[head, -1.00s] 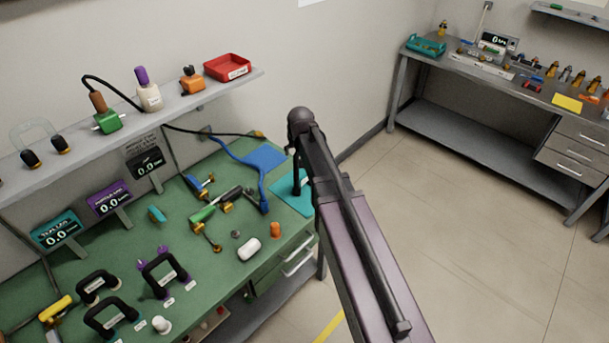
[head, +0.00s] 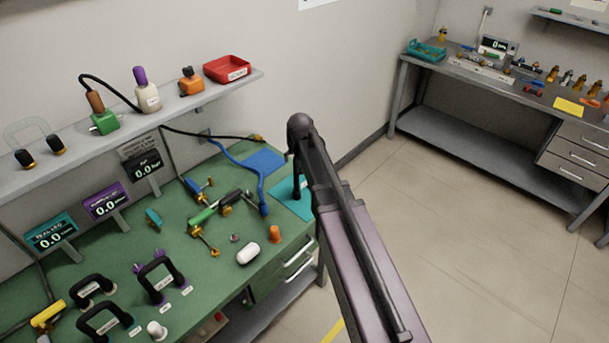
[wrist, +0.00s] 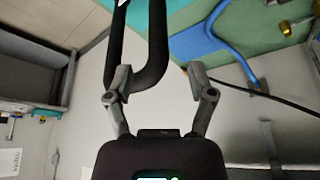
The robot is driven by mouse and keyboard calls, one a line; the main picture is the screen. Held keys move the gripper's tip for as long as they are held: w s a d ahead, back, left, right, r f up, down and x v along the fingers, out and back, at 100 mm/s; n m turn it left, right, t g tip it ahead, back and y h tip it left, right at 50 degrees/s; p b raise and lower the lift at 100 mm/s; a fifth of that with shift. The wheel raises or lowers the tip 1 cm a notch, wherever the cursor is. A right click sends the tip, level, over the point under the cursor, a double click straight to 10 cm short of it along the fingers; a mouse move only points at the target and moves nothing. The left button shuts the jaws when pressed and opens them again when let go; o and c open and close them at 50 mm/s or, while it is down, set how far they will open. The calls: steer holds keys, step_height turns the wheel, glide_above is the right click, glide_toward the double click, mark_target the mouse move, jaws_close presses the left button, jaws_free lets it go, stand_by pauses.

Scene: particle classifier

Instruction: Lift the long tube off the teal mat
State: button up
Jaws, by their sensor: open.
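The long tube (wrist: 157,40) is black and bent into an arch. In the wrist view it runs from the top edge down to a curved bend just in front of my gripper. My gripper (wrist: 160,80) is open. Its left finger overlaps the tube's left leg, and its right finger stands apart to the right of the bend. I cannot tell whether anything touches. The teal mat (head: 293,207) lies at the bench's right end in the head view, with a dark upright piece above it. My arm hides part of the mat and my gripper there.
The green bench (head: 190,270) holds several fittings, black handles and a white cylinder (head: 248,253). A blue hose (head: 262,190) and blue mat (head: 264,160) lie close by. A shelf (head: 190,105) with a red tray (head: 228,68) is above. Open floor lies right.

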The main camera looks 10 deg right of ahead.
steer(key=shift+b+x, duration=2)
steer(key=shift+x, duration=0.3)
steer(key=shift+s+d+f, duration=0.1)
jaws_close()
